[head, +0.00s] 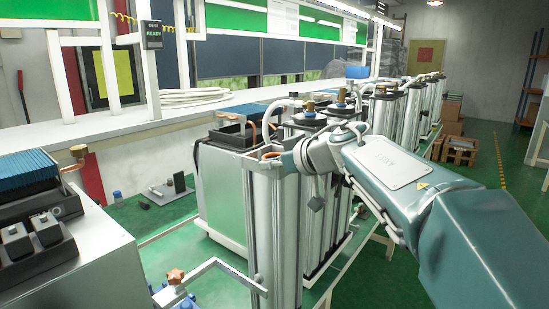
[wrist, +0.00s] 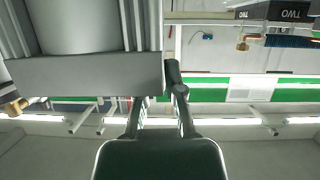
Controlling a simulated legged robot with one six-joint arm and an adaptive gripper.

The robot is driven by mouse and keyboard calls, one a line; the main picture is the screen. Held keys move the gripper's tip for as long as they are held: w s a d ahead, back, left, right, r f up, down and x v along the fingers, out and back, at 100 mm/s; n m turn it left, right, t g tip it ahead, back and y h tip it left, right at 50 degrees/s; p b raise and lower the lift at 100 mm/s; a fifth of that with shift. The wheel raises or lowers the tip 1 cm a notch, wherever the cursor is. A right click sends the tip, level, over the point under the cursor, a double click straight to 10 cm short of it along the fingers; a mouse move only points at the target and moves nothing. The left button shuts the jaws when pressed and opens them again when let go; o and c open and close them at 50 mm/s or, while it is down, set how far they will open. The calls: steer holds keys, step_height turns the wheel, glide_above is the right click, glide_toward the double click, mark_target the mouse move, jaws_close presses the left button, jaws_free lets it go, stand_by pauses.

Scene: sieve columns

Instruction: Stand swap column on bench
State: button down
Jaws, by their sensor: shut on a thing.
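A tall silver column (head: 263,235) stands upright in front of the grey cabinet unit in the head view, with a copper pipe at its top. My gripper (head: 288,160) is at the column's top, its fingers mostly hidden there. In the wrist view a large grey cylinder (wrist: 75,25) with a flat grey end piece (wrist: 85,75) fills the upper left. My gripper (wrist: 166,85) shows dark fingers shut against that end piece. I cannot tell whether the column's foot touches anything. A long white bench top (head: 150,118) runs behind, at the left.
More columns (head: 385,115) stand in a row behind my arm. A grey cabinet (head: 222,190) is close to the held column. Green floor is open at right.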

mark_target(268, 190)
steer(key=shift+a+f, duration=0.55)
steer(key=shift+f, duration=0.25)
steer(key=shift+d+f, duration=0.25)
steer(key=shift+f, duration=0.4)
steer(key=shift+d+f, duration=0.2)
steer(key=shift+f, duration=0.45)
steer(key=shift+d+f, duration=0.25)
steer(key=shift+f, duration=0.4)
steer(key=shift+s+a, duration=0.1)
steer(key=c, duration=0.8)
jaws_free()
steer(key=shift+a+f, duration=0.2)
steer(key=shift+o, duration=0.2)
steer(key=shift+a, duration=0.15)
steer(key=shift+d, duration=0.2)
